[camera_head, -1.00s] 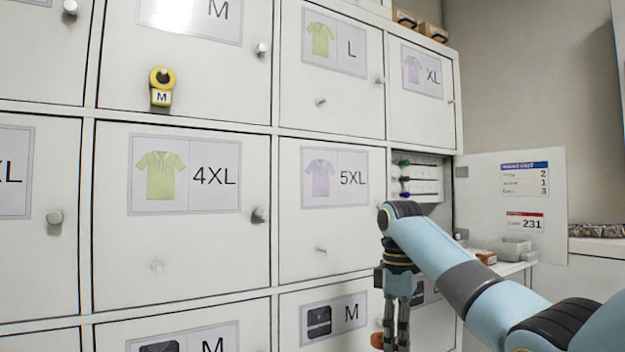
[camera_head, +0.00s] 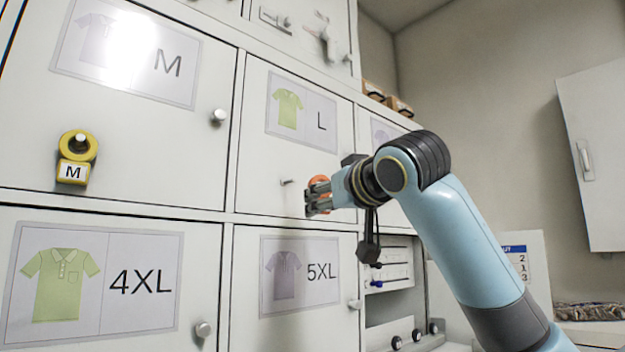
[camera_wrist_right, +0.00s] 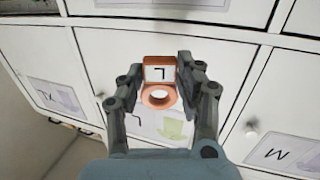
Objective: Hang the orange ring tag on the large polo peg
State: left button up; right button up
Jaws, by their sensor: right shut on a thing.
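The orange ring tag (camera_head: 321,182) is in my right gripper (camera_head: 318,198); in the right wrist view the orange tag (camera_wrist_right: 159,60) shows an L label and an open ring. The right gripper (camera_wrist_right: 160,78) is shut on its block, one finger on each side. The large polo door (camera_head: 262,140) carries a green polo picture and an L. Its peg (camera_head: 287,182) sticks out below the picture, just left of my fingertips in the head view. The ring appears apart from the peg. I cannot make out the peg in the wrist view. My left gripper is not in view.
A yellow ring tag (camera_head: 76,158) marked M hangs on the peg of the door to the left. Knobs such as the M door's knob (camera_head: 218,116) stick out. Below right, an open compartment (camera_head: 392,290) holds rods. A wall cabinet (camera_head: 596,160) is at far right.

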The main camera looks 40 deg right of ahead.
notch_tip(320, 180, up, 3)
jog(key=s+a, duration=0.1)
jog(key=t, duration=0.1)
send_near(285, 201)
jog(key=shift+w+d, duration=0.75)
jog(key=shift+w, duration=0.55)
jog(key=shift+w+a+r, duration=0.1)
jog(key=shift+w+r, duration=0.1)
jog(key=shift+w, duration=0.85)
jog(key=shift+w+f, duration=0.1)
jog(key=shift+w, duration=0.55)
jog(key=shift+w+p, duration=0.1)
jog(key=shift+p, duration=0.35)
jog(key=shift+f, duration=0.1)
jog(key=o, duration=0.9)
